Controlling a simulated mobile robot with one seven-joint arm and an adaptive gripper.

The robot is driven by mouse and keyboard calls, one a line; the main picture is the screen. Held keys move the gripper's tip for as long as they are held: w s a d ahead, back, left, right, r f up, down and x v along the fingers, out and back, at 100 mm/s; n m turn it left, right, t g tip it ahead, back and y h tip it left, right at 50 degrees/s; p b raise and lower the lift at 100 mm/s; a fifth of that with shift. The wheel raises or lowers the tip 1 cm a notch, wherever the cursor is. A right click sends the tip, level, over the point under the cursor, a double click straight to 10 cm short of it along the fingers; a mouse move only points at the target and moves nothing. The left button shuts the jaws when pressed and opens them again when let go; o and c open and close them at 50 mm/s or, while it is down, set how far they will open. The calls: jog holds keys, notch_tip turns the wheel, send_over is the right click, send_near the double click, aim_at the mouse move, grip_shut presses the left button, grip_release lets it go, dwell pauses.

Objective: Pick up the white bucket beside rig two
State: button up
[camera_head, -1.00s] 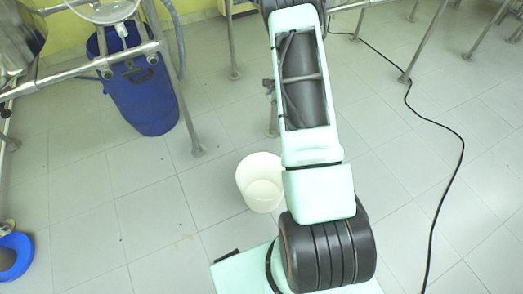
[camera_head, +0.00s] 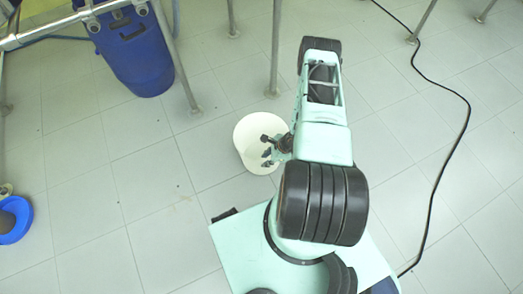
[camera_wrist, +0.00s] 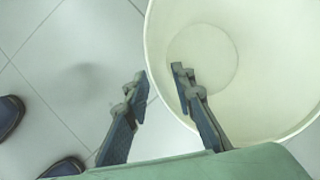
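The white bucket (camera_head: 246,137) stands upright on the tiled floor in the head view, just left of my arm. My gripper (camera_head: 266,152) shows over its right side there, small and partly against the bucket. In the wrist view the bucket (camera_wrist: 270,50) fills the upper right, and its empty inside and round bottom show. My gripper (camera_wrist: 160,85) is open. The left finger is outside the bucket over the floor, and the right finger is over the inside, with the near-left rim between them. I cannot tell how far the fingertips reach below the rim.
A blue drum (camera_head: 135,50) stands behind the bucket to the left, by metal frame legs (camera_head: 180,60). A blue round container (camera_head: 14,220) is at the left edge. A black cable (camera_head: 440,170) runs along the floor at right. Floor left of the bucket is clear.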

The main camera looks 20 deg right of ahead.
aim_at(261, 163)
jog(key=b+x, duration=0.2)
jog(key=x, duration=0.4)
jog(key=shift+w+f, duration=0.1)
jog(key=shift+f, duration=0.1)
jog(key=shift+c, duration=0.4)
grip_shut()
